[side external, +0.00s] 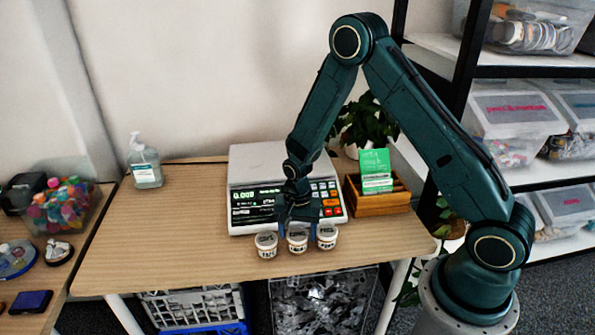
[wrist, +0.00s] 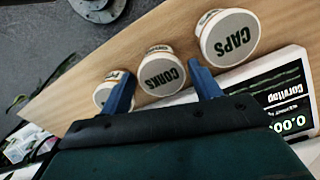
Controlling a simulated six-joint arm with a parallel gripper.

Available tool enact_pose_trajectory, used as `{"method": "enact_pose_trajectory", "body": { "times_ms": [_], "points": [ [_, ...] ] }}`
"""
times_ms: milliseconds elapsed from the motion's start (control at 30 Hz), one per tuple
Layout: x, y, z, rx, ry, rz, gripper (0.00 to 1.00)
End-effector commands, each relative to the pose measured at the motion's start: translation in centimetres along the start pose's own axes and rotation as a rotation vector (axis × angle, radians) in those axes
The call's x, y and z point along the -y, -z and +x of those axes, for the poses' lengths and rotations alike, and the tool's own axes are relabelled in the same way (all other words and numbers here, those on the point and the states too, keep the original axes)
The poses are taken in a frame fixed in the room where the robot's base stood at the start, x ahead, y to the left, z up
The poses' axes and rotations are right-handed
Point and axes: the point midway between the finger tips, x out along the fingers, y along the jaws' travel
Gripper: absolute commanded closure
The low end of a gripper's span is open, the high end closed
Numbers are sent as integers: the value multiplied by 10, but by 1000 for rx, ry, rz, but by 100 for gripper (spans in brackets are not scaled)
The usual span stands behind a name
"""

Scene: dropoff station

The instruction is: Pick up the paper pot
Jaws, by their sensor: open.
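Three small white pots stand in a row at the table's front edge in the side view. In the wrist view the right pot (wrist: 228,38) reads CAPS and the middle pot (wrist: 160,72) reads CORKS. The left pot (wrist: 104,93) is partly hidden by a finger and its label cannot be read in full; it is likely the paper pot, the right one (side external: 327,237) in the side view. My gripper (side external: 297,222) is open and points down at the middle pot. In the wrist view its blue fingers (wrist: 160,70) lie either side of the CORKS pot; their height cannot be told.
A scale (side external: 240,195) with a lit display stands right behind the pots. A wooden box (side external: 385,203) with a green card and a plant (side external: 365,122) are at the right, and a pump bottle (side external: 145,167) at the back left. The table's left side is clear.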

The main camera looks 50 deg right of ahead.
Motion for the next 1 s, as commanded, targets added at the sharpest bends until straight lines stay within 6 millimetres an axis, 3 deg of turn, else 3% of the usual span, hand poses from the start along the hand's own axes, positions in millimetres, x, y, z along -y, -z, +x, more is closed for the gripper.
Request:
{"method": "enact_pose_trajectory", "body": {
  "times_ms": [400, 967, 1000],
  "points": [
    [1, 1, 37, 0, 0, 0, 37],
    [1, 1, 38, 0, 1, 0, 37],
    [1, 1, 38, 0, 1, 0, 43]
  ]
}}
